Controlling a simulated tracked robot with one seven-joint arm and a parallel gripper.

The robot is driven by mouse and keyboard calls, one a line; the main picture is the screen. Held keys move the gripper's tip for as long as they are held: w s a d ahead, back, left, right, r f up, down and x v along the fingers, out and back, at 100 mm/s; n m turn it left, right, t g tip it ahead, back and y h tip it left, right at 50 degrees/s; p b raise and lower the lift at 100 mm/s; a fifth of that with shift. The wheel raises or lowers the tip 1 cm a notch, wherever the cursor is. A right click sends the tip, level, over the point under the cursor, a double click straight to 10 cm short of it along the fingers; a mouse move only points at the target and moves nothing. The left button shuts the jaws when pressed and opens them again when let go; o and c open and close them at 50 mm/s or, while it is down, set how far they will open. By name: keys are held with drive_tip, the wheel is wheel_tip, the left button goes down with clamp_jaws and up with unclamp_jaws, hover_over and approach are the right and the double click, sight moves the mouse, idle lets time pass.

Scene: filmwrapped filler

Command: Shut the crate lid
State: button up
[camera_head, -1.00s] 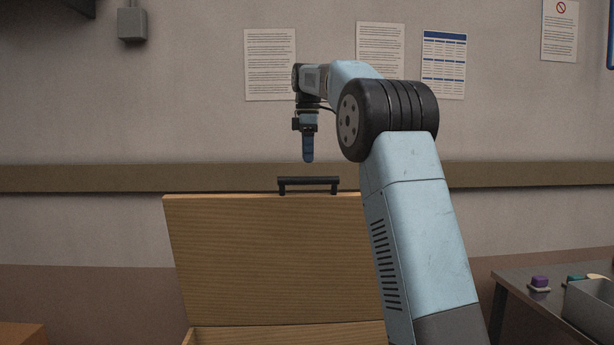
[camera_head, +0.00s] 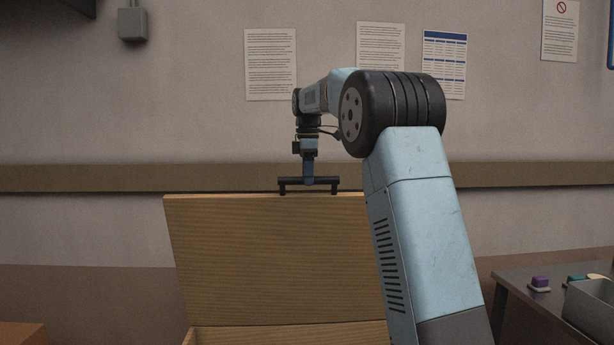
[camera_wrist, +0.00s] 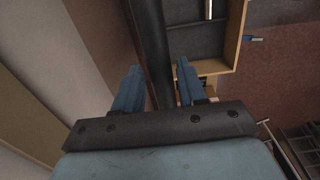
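The crate lid (camera_head: 270,255) is a wooden panel standing raised, nearly upright, above the wooden crate (camera_head: 290,337). A black bar handle (camera_head: 327,181) is fixed along its top edge. My gripper (camera_head: 308,178) points down at the middle of the handle. In the wrist view, its two blue fingers (camera_wrist: 158,82) are apart, with the dark handle bar (camera_wrist: 152,40) running between them. A gap shows beside each finger, so the gripper is open around the bar. My forearm hides the lid's right edge in the head view.
A dark table (camera_head: 515,280) at the right holds a grey bin (camera_head: 590,308) and a purple object (camera_head: 540,282). A brown rail (camera_head: 100,178) runs along the wall behind the lid. Part of a wooden box (camera_head: 20,334) shows at lower left.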

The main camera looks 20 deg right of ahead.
clamp_jaws()
drive_tip(key=shift+s+a, duration=0.15)
idle(0.4)
